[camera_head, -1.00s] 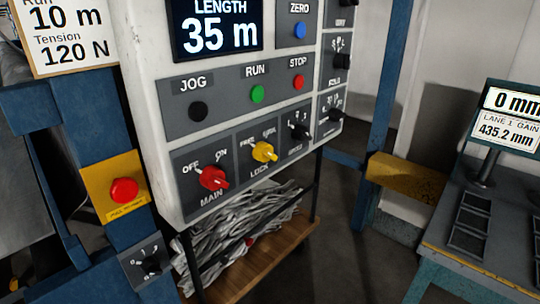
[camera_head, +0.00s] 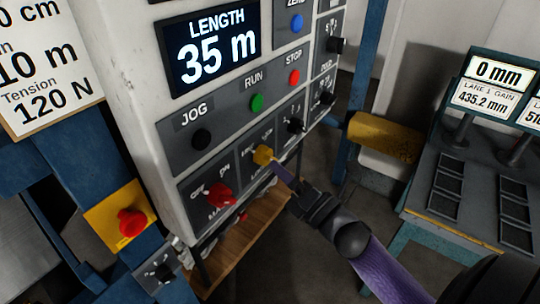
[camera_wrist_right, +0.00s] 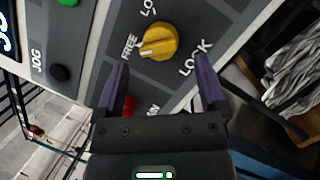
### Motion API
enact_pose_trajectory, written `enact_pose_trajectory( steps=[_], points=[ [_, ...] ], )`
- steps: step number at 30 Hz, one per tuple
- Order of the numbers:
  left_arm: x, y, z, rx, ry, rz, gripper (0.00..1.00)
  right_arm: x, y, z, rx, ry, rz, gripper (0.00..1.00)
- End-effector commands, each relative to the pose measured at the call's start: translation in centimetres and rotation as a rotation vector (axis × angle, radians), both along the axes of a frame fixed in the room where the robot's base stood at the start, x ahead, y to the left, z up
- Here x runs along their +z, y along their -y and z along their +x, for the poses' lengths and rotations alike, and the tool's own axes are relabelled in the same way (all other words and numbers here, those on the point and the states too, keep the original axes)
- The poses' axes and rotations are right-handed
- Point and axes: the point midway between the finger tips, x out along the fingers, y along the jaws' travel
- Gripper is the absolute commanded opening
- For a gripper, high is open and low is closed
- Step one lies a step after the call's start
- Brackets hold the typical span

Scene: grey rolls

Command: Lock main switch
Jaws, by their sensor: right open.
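The yellow lock knob (camera_head: 264,154) is on the front of the white control panel (camera_head: 150,120). In the right wrist view the yellow knob (camera_wrist_right: 158,41) has its white mark towards FREE, with LOCK on its other side. My right gripper (camera_head: 277,172) is open in front of the yellow knob. In the wrist view its purple fingers (camera_wrist_right: 160,72) stand apart, one to each side below the knob, with nothing between them. The red main switch (camera_head: 220,196) is left of the yellow knob, under OFF and ON labels. My left gripper is not in view.
Black selector knobs (camera_head: 295,125) sit right of the yellow knob. JOG, RUN and STOP buttons (camera_head: 257,103) are above. A red stop button (camera_head: 132,222) on a yellow plate is at lower left. A wooden shelf (camera_head: 245,240) is below the panel. A desk (camera_head: 450,215) stands right.

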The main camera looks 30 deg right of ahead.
Motion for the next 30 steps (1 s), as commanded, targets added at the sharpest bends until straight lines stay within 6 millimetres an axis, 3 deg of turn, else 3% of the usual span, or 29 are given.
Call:
enact_pose_trajectory(
  steps=[6, 17, 27, 30],
  points=[
    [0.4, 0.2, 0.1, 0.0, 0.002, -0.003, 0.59, 0.7, -0.6, 3.0, 0.0, -0.001, 0.003, 0.91],
    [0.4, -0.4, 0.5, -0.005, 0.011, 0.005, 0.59, 0.8, -0.8, 3.6, -0.001, -0.004, 0.004, 0.89],
    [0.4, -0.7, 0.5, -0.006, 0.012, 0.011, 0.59, 0.7, -0.8, 3.6, -0.001, -0.004, 0.005, 0.17],
    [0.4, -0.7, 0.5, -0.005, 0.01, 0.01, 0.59, 0.7, -0.8, 3.6, -0.001, -0.006, 0.004, 0.01]
  ],
)
